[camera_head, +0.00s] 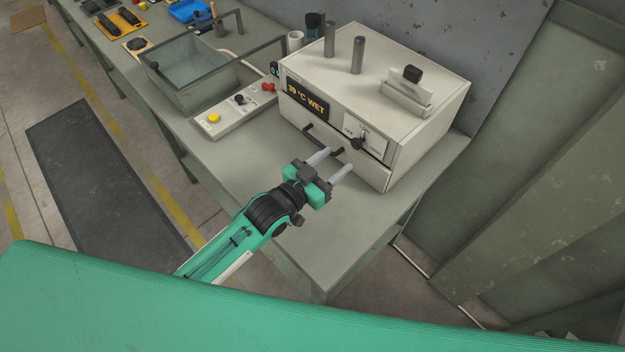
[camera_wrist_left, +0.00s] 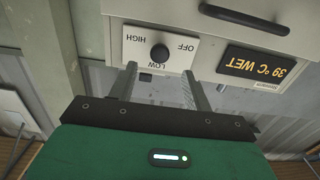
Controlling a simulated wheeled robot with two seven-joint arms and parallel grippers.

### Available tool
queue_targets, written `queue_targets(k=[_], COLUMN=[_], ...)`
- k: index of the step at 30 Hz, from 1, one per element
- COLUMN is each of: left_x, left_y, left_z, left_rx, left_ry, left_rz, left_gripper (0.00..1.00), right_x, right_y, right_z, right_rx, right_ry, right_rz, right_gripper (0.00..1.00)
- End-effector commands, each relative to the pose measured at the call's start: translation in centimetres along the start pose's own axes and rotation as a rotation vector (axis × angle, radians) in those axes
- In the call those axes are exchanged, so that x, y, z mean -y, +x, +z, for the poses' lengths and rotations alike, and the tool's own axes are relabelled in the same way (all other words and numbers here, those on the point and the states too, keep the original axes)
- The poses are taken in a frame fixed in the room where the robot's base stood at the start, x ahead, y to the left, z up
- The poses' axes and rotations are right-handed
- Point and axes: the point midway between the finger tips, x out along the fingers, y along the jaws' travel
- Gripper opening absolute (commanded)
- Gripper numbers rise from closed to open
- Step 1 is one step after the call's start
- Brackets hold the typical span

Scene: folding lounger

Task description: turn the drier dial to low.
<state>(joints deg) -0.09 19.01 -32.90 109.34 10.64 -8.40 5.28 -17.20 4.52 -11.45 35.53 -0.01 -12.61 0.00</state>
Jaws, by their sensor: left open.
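The drier (camera_head: 400,75) is a pale box on the bench, with a front display (camera_head: 306,100) reading "39 °C WET". Its dial (camera_head: 357,143) is a black knob on a white plate at the right of the front. In the left wrist view the dial (camera_wrist_left: 160,53) appears upside down among the labels HIGH, LOW and OFF. I cannot tell which label it points at. My left gripper (camera_head: 337,161) is open and empty in front of the dial, its fingers apart. In the wrist view the fingertips (camera_wrist_left: 160,72) lie either side of the knob's line, seemingly short of it. My right gripper is out of view.
A black bar handle (camera_head: 322,138) crosses the drier's front beside the dial. A control box (camera_head: 235,110) with yellow and red buttons and a grey open tank (camera_head: 190,75) stand to the left. The bench top (camera_head: 350,240) in front of the drier is clear.

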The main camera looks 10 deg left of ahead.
Motion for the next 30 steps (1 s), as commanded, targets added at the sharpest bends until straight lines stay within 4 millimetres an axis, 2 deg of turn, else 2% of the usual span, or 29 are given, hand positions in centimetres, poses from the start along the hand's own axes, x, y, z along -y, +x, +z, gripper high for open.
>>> queue_targets(k=[1, 6, 12, 30], left_x=[0.0, 0.0, 0.0, 0.0], left_y=[-1.3, -4.5, -6.5, -7.0], left_z=[0.4, 0.3, 0.1, 0.0], left_rx=[0.002, 0.002, 0.001, 0.000], left_ry=[0.000, 0.000, 0.000, 0.000], left_rz=[0.000, 0.000, 0.000, 0.000], left_gripper=[0.50, 0.50, 0.50, 0.50], right_x=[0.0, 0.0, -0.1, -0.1], right_y=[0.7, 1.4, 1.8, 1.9], right_z=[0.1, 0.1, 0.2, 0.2], right_rx=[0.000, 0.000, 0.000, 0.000], right_ry=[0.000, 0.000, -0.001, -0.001], right_rz=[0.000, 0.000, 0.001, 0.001], right_gripper=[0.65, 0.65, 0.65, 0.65])
